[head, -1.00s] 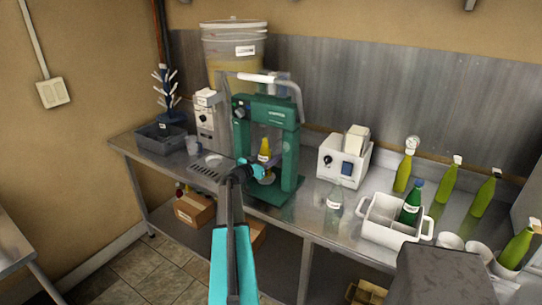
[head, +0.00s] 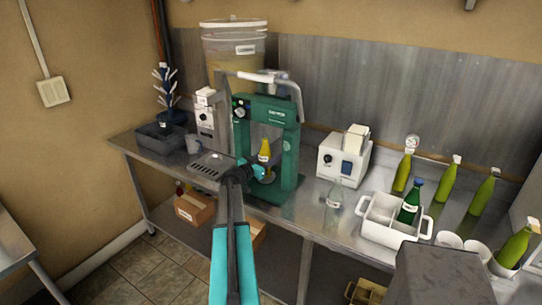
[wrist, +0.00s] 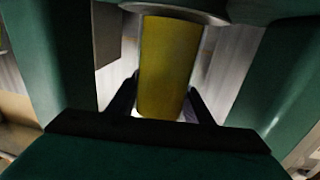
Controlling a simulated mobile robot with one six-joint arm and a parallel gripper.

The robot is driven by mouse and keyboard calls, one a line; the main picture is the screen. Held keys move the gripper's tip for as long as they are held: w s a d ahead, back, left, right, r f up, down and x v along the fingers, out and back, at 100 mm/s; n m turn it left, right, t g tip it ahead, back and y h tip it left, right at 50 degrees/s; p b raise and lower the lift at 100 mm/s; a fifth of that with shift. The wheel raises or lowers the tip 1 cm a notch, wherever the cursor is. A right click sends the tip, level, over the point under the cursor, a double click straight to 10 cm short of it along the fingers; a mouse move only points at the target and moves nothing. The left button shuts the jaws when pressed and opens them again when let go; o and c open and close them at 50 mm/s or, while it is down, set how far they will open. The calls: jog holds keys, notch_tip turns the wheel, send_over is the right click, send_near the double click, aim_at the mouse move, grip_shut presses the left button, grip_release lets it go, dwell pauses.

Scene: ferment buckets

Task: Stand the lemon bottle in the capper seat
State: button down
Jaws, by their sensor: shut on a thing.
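My gripper (head: 258,170) reaches into the capper from the front and is shut on the bottle's lower part. In the wrist view, the yellow bottle (wrist: 168,70) stands between my two dark fingers (wrist: 160,100), with green capper parts on both sides. The pale round capper seat (head: 268,178) shows just below the bottle, partly hidden by my gripper. I cannot tell whether the bottle's base touches it.
A drip tray (head: 212,166) and a grey dispenser stand left of the capper. Several yellow-green bottles stand farther right.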

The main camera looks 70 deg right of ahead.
jog(key=shift+f+p, duration=0.45)
jog(key=shift+p, duration=0.2)
dwell(1.5)
jog(key=c, duration=0.8)
grip_release()
jog(key=shift+f, duration=0.1)
jog(key=shift+a, duration=0.15)
jog(key=shift+b+v, duration=1.95)
jog(key=shift+v, duration=4.85)
jog(key=shift+s+a+r+p+v, duration=0.2)
jog(key=shift+p+v, duration=0.5)
jog(key=shift+v, duration=1.45)
jog(key=shift+s+r+p+v, duration=0.1)
jog(key=shift+s+p+v, duration=0.4)
jog(key=shift+v, duration=1.65)
jog(key=shift+s+a+r+p+v, duration=0.15)
jog(key=shift+p+v, duration=0.7)
jog(key=shift+v, duration=1.3)
